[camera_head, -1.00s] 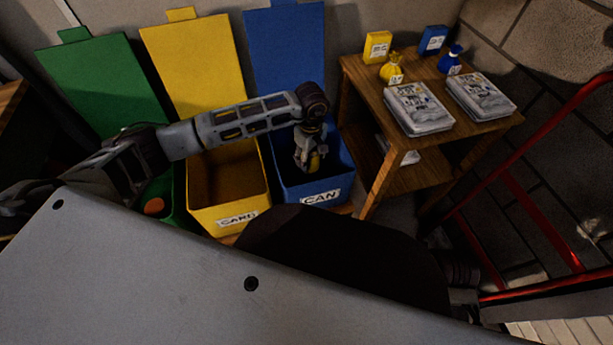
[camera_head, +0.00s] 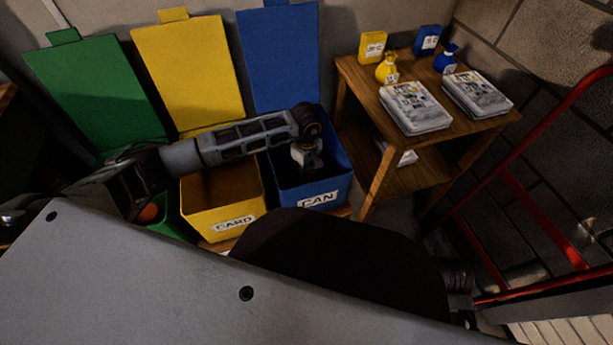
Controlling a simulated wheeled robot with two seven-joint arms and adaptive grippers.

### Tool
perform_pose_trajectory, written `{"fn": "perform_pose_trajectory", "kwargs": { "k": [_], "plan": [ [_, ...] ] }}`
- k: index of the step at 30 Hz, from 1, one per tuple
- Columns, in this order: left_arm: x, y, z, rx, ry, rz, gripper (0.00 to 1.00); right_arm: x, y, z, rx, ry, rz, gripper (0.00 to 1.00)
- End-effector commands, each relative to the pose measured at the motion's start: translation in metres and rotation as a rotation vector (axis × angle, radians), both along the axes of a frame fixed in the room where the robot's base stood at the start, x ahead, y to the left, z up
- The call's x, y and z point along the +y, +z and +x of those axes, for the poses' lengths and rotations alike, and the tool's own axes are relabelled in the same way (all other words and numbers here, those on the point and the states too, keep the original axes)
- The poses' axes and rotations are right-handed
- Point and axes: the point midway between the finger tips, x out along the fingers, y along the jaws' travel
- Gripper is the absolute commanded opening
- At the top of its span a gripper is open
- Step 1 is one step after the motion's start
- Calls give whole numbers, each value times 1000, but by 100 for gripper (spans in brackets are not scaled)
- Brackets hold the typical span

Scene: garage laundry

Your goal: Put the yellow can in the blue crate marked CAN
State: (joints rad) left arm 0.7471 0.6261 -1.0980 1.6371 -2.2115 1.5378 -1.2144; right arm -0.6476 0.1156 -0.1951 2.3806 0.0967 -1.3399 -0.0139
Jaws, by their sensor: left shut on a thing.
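The blue crate (camera_head: 325,193) marked CAN stands at the right end of the row of crates, its blue lid raised behind it. My left arm reaches in from the left over the other crates and bends down into the blue crate. My left gripper (camera_head: 306,167) is inside the crate, below its rim, shut on the yellow can. The can is hidden now in the dark interior; it showed in the jaws in the earlier frame. I cannot tell whether the can touches the crate floor. My right gripper is not in view.
The yellow crate (camera_head: 229,220) marked CARD and a green crate (camera_head: 172,224) stand to the left. A wooden table (camera_head: 371,78) with packets, small bags and wrapped stacks is close on the right. A red metal frame (camera_head: 519,199) stands beyond it.

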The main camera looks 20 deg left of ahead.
Motion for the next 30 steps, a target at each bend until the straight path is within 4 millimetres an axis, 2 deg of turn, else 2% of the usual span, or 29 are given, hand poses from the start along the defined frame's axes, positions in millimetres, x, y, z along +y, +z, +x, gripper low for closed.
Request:
{"fn": "perform_pose_trajectory", "kwargs": {
  "k": [5,10,16,22,30],
  "plan": [
    [0,-2,0,0,0,0,44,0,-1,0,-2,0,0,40],
    [0,-17,-1,1,-1,0,44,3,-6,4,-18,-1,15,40],
    [0,-36,0,1,-1,0,44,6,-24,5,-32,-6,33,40],
    [0,-37,0,0,-1,1,44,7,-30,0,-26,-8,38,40],
    [0,-39,0,0,-1,1,44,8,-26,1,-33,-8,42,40]
  ]
}}
